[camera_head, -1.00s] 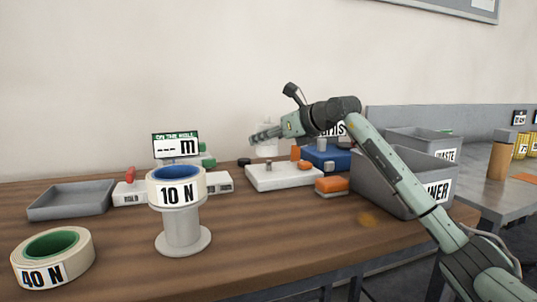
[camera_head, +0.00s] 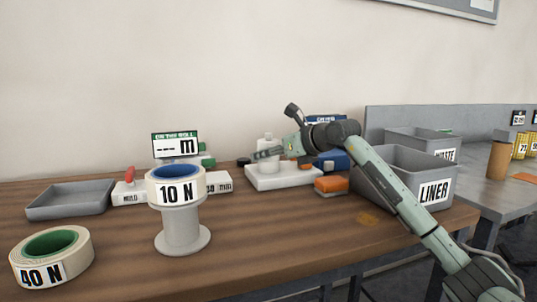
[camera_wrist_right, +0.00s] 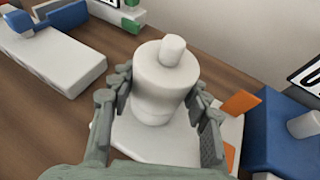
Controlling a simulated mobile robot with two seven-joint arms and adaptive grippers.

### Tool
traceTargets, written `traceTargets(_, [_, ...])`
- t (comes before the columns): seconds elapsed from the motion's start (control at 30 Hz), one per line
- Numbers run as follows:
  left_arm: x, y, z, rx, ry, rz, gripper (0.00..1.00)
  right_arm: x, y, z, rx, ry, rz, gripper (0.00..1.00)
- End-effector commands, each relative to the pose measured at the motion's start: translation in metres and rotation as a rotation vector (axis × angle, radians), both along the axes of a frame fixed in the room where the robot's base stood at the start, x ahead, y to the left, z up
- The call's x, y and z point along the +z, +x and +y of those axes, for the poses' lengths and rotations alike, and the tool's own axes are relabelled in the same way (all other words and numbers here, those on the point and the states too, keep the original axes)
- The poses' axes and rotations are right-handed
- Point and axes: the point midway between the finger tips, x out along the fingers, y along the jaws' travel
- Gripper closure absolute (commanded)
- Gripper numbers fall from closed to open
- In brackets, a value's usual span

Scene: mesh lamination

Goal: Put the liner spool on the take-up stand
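A white cylinder with a narrower knob on top (camera_wrist_right: 165,75), which looks like the liner spool, stands upright on a white base plate (camera_wrist_right: 130,140). In the head view the white cylinder (camera_head: 268,140) is partly hidden by my right gripper. My right gripper (camera_head: 262,154) is open, with one finger on each side of the cylinder in the right wrist view (camera_wrist_right: 161,82); I cannot tell whether the fingers touch it. A blue block (camera_wrist_right: 285,130) with a grey post stands right of the plate; I cannot tell whether it is the take-up stand. My left gripper is out of view.
A 10 N roll (camera_head: 176,187) sits on a grey pedestal, and a 40 N roll (camera_head: 50,258) lies at front left. A grey tray (camera_head: 68,200) is at left. An orange block (camera_head: 331,186) and the grey LINER bin (camera_head: 433,178) stand to the right. The front middle of the table is clear.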

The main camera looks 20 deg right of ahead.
Motion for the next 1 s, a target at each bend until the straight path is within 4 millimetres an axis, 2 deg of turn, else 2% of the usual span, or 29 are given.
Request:
traceTargets(0.03, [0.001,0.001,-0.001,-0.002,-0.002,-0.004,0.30,0.000,0.000,0.000,0.000,0.000,0.000,0.48])
traceTargets(0.17, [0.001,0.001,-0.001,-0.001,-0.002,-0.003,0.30,0.000,0.000,0.000,0.000,0.000,0.001,0.32])
traceTargets(0.5, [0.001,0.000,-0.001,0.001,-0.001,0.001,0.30,0.001,0.000,0.000,0.000,0.000,0.000,0.32])
traceTargets(0.6, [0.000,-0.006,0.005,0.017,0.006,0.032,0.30,0.005,-0.002,-0.001,-0.001,-0.001,-0.001,0.32])
traceTargets(1.0, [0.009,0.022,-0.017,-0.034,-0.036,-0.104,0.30,0.035,-0.073,-0.035,-0.002,-0.004,-0.001,0.32])
